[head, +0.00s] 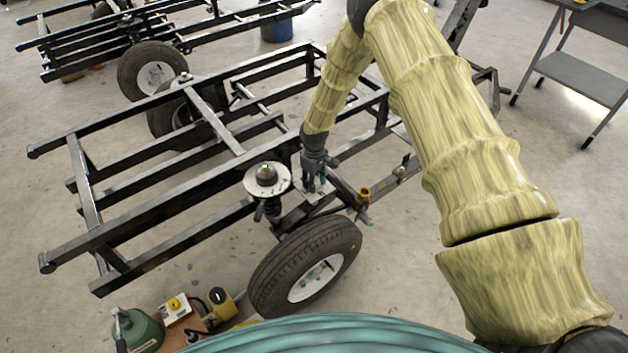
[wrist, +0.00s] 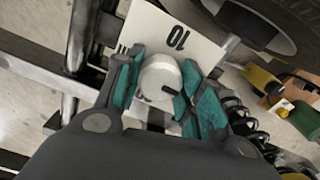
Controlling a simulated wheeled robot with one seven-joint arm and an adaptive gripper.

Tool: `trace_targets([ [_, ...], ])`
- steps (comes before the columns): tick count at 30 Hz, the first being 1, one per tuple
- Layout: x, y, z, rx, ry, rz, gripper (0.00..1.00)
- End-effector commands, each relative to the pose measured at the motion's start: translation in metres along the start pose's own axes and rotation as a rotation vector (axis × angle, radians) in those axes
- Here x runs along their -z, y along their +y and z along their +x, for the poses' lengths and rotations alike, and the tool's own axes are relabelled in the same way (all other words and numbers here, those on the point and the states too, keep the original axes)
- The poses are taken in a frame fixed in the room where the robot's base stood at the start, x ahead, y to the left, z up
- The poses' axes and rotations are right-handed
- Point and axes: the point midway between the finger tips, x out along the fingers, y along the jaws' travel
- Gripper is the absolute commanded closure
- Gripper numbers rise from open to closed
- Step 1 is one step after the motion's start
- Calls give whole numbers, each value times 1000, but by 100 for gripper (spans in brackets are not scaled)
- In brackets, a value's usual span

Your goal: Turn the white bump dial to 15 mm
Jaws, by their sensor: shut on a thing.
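The white bump dial (wrist: 157,78) is a round knob in the wrist view, with a short black mark on its lower right part. It sits by a pale scale plate (wrist: 205,52), on which a 10 shows upside down with a few dark lines at its left. My gripper (wrist: 160,88) has its teal fingers closed on both sides of the dial. In the head view my gripper (head: 315,183) reaches down to the plate (head: 328,196) on the frame. There the dial is hidden by the fingers. Other numbers on the scale cannot be seen.
A spring strut with a round white top plate (head: 254,186) stands just left of my gripper. A wheel (head: 265,280) lies in front, and black frame rails (head: 150,225) run to the left. Tools and a green canister (head: 140,330) are on the floor at lower left.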

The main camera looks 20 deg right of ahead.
Motion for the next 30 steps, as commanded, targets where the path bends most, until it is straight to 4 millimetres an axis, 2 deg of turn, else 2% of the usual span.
trace_targets([
  [8,0,1,0,-1,1,1,86],
  [9,0,1,0,-1,1,1,58],
  [12,0,1,0,-1,1,1,40],
  [23,0,0,-2,0,1,1,40],
  [30,1,1,-26,-1,2,2,40],
])
